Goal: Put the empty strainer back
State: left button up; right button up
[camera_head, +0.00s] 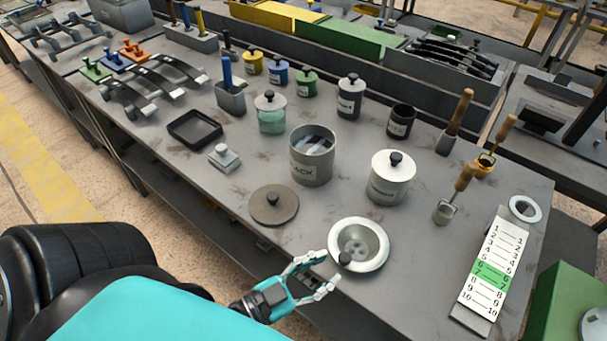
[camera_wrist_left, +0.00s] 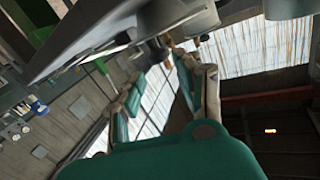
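The strainer (camera_head: 372,235) appears to be the round grey bowl with a wide white rim on the bench near its front edge. It looks empty, with small marks in its bottom. A black knob (camera_head: 345,259) shows at its near left side. My left gripper (camera_head: 331,270) is at the left of the bowl, its two fingers apart and pointing toward the knob. I see nothing between them; contact with the rim is unclear. In the left wrist view the fingers (camera_wrist_left: 168,75) are also spread. An open grey pot (camera_head: 311,170) holds dark contents. My right gripper is not in view.
A round brown lid (camera_head: 273,206) lies left of the bowl. A white lidded jar (camera_head: 390,185) stands behind it. A numbered card (camera_head: 494,268) and a white ring (camera_head: 525,208) lie to the right, with wooden-handled tools (camera_head: 457,195) behind.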

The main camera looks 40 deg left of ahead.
pick_arm(q)
jog(key=shift+b+v, duration=0.3)
jog(key=shift+v, duration=2)
jog(key=s+a+f+n+g+y, duration=0.1)
jog(key=s+a+f+g+y, duration=0.1)
jog(key=f, duration=0.9)
jog(key=s+a+f+n+g+y, duration=0.1)
jog(key=a+f+g, duration=0.15)
jog(key=f, duration=0.85)
jog(key=s+a+f+n+g+y, duration=0.1)
jog(key=s+f+g+y, duration=0.15)
jog(key=f, duration=0.95)
jog(key=s+f+g+y, duration=0.1)
jog(key=s+f+g, duration=0.7)
jog(key=s+f, duration=0.6)
notch_tip(320, 180, down, 3)
jog(key=shift+a+r+n, duration=0.25)
jog(key=shift+n, duration=0.15)
